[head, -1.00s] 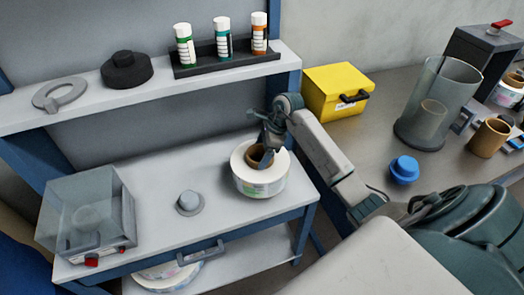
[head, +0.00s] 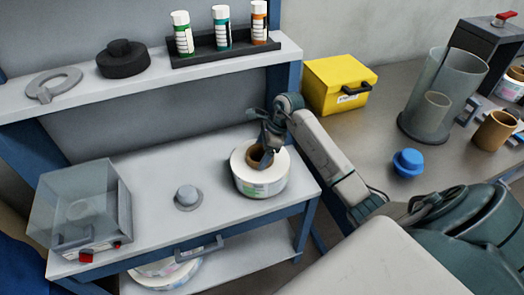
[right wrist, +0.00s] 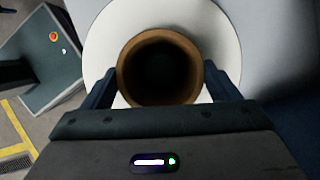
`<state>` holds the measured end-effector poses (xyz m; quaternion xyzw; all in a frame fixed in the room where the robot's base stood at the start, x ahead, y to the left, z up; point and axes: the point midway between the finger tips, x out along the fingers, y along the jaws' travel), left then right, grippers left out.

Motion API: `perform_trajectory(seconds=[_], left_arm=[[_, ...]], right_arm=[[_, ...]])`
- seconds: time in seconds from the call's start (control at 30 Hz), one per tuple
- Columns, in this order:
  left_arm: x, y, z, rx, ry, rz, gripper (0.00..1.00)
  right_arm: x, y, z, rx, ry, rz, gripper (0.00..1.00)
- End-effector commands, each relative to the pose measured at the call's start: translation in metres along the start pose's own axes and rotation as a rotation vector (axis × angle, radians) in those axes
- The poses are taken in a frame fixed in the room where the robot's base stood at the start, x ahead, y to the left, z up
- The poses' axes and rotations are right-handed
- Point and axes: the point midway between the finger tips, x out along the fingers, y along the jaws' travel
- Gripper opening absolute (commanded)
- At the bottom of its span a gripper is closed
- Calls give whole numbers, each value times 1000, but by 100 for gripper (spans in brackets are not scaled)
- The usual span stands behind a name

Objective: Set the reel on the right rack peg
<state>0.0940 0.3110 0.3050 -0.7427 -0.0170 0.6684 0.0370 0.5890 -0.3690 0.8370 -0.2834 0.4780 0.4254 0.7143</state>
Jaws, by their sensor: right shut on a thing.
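The reel (head: 262,180) is a white roll with a printed label on its side and a brown core. It is upright at the right end of the grey bench; I cannot tell whether it touches the top. My right gripper (head: 265,150) is shut on its core from above. In the right wrist view, the fingers of my right gripper (right wrist: 160,80) sit on either side of the brown core, above the reel's white face (right wrist: 226,50). A short grey peg with a round flange (head: 188,196) stands on the bench left of the reel. I cannot identify a right rack peg for certain. My left gripper is out of view.
A clear-covered box (head: 80,210) stands at the bench's left end. The upper shelf (head: 150,95) holds a black knobbed disc (head: 123,60), a grey ring and a bottle tray. Right, a side table carries a yellow box (head: 338,85), a blue knobbed piece (head: 407,162) and a clear cylinder.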

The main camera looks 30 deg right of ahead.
Motion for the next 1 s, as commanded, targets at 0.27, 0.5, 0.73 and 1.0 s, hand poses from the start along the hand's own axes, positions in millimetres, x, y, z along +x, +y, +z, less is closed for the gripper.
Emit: perform_trajectory(seconds=[0.27, 0.5, 0.73, 1.0], left_arm=[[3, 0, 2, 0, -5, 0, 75], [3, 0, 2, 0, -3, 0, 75], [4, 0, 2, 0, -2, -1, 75], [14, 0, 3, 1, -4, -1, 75]], right_arm=[[2, -1, 0, -3, -3, -3, 11], [2, -1, 0, -2, -2, -3, 100], [3, 0, -2, 1, 1, 1, 100], [-35, -1, -3, -2, 2, -6, 100]])
